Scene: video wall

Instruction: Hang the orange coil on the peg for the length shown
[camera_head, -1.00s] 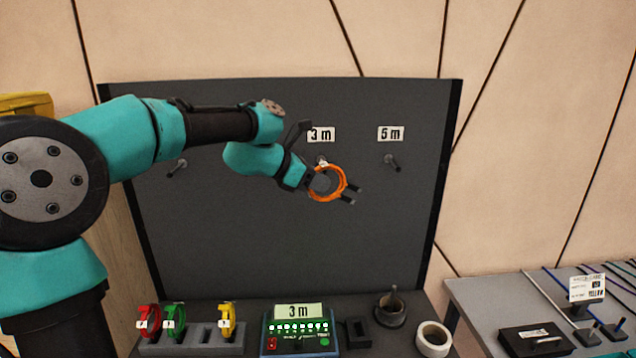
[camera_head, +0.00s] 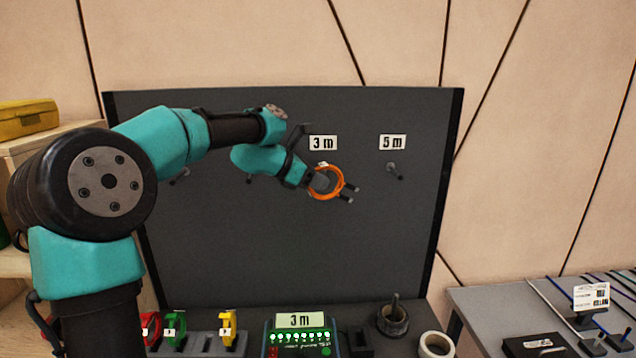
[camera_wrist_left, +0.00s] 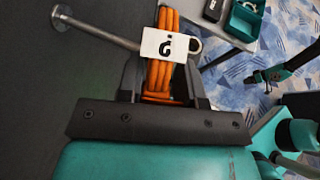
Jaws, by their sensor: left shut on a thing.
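The orange coil (camera_head: 313,190) is upright in front of the dark board, under the "3 m" label (camera_head: 323,142). In the left wrist view the coil (camera_wrist_left: 165,75) is edge-on between the fingers, with a white tag (camera_wrist_left: 163,45). The 3 m peg (camera_wrist_left: 100,30) runs from the board behind the tag; its rounded tip shows beyond. I cannot tell whether it passes through the ring. The display (camera_head: 300,320) reads "3 m". My right gripper (camera_wrist_left: 262,80) shows small in the left wrist view; its jaw state is unclear.
The 5 m peg (camera_head: 394,169) is empty under its label (camera_head: 392,142). Red (camera_head: 151,327), green (camera_head: 175,327) and yellow (camera_head: 228,327) coils stand in a rack below. A white tape roll (camera_head: 436,345) and a dark cup (camera_head: 393,320) stand right of the display.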

